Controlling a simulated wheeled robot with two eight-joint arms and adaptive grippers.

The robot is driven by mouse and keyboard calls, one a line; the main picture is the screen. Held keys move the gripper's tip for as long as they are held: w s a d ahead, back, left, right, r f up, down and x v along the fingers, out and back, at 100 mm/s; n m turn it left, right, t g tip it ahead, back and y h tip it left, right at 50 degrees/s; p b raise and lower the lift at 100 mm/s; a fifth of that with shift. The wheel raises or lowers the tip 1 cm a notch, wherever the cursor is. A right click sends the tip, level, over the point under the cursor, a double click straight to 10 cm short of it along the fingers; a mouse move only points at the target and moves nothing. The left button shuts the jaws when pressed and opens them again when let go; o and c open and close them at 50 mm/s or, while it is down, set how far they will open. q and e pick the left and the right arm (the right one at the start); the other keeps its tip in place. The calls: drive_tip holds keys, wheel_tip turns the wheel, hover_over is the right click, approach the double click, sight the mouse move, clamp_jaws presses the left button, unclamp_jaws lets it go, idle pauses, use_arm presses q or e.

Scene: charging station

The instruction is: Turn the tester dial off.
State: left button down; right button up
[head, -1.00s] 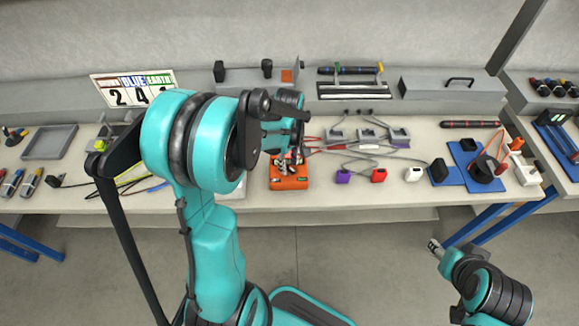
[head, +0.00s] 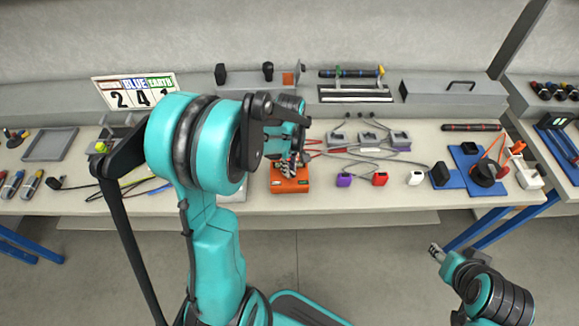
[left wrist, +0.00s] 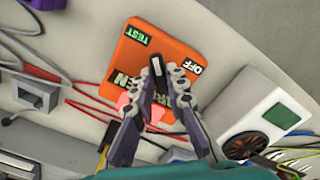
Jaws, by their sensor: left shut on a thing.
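The orange tester (head: 289,182) lies on the bench, below my left gripper (head: 290,160) in the head view. In the left wrist view the tester (left wrist: 165,50) shows the labels TEST and OFF and a third, partly covered label. My left gripper (left wrist: 158,68) is shut on the dark dial (left wrist: 156,69), which has a pale mark. The fingers cover much of the dial, so I cannot tell its exact setting. My right gripper (head: 435,249) hangs in front of the bench, away from the tester; its jaws are too small to judge.
Red leads (left wrist: 85,105) run beside the tester. A white device with a green screen (left wrist: 265,110) lies close by. Purple (head: 344,180), red (head: 380,179) and white (head: 414,178) blocks stand to the right.

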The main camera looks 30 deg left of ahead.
use_arm(q)
drive_tip(key=m, duration=0.4)
drive_tip(key=shift+m, duration=0.4)
drive_tip(key=m, duration=0.8)
drive_tip(key=shift+m, duration=2.2)
drive_tip(key=c, duration=1.5)
unclamp_jaws()
drive_tip(key=shift+c, duration=0.2)
wheel_tip(320, 180, up, 12)
